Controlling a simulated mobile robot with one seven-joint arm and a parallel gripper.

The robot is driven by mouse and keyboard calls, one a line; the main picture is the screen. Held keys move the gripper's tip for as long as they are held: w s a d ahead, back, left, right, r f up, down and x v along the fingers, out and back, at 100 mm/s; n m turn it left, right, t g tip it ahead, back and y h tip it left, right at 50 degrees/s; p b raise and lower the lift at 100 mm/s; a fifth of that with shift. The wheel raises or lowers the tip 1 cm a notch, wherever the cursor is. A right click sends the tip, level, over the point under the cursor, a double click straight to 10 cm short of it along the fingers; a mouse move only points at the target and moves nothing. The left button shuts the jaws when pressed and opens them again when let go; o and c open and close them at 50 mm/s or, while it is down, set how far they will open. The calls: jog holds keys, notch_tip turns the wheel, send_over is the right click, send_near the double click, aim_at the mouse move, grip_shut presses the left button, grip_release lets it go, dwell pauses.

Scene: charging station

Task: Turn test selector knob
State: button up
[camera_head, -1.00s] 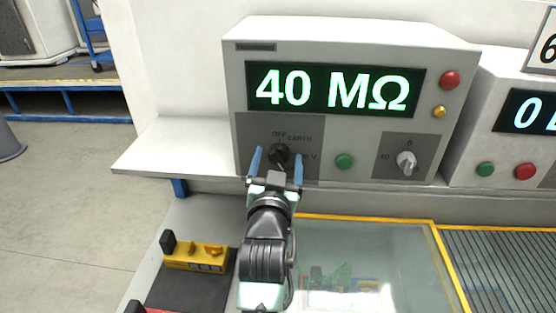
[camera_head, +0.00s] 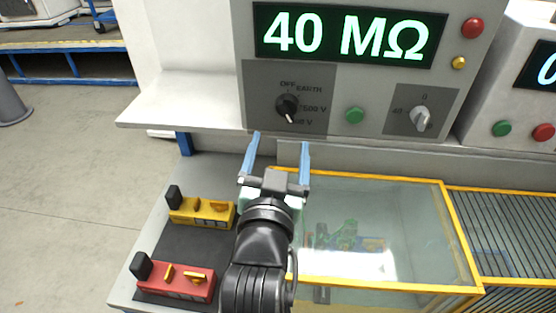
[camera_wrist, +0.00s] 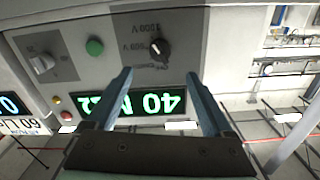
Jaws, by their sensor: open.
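The black selector knob (camera_head: 287,106) is on the dark left panel of the grey tester (camera_head: 345,72), with OFF, EARTH and voltage labels around it. Its pale mark points down and slightly right, near the lowest voltage label. The knob also shows upside down in the wrist view (camera_wrist: 160,48), ahead of my fingers. My gripper (camera_head: 280,142) is open and empty, with its blue fingers below the knob in the head view and apart from it. In the wrist view, my gripper (camera_wrist: 158,76) has a clear gap between its fingers. The tester's display reads 40 MΩ.
A green button (camera_head: 355,115) and a grey knob (camera_head: 420,118) are right of the selector. A white shelf (camera_head: 185,98) extends left. Below are a yellow block (camera_head: 203,212), a red block (camera_head: 180,283) and a yellow-framed glass case (camera_head: 385,225).

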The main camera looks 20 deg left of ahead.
jog(key=shift+v, duration=0.95)
jog(key=s+d+r+m+t+h, duration=0.1)
jog(key=d+r+t, duration=0.25)
jog(key=r, duration=0.75)
jog(key=d+r+t+h, duration=0.15)
jog(key=d+r, duration=0.35)
jog(key=r, duration=0.5)
jog(key=s+d+r+t+h, duration=0.1)
jog(key=s+d+r+t, duration=0.1)
jog(key=r, duration=0.5)
jog(key=s+d+r+t+h, duration=0.1)
jog(key=s+d+r+t, duration=0.2)
jog(key=s+r, duration=0.3)
jog(key=shift+d+r, duration=0.5)
jog(key=shift+d, duration=0.35)
jog(key=shift+f+h, duration=0.15)
jog(key=shift+h, duration=0.1)
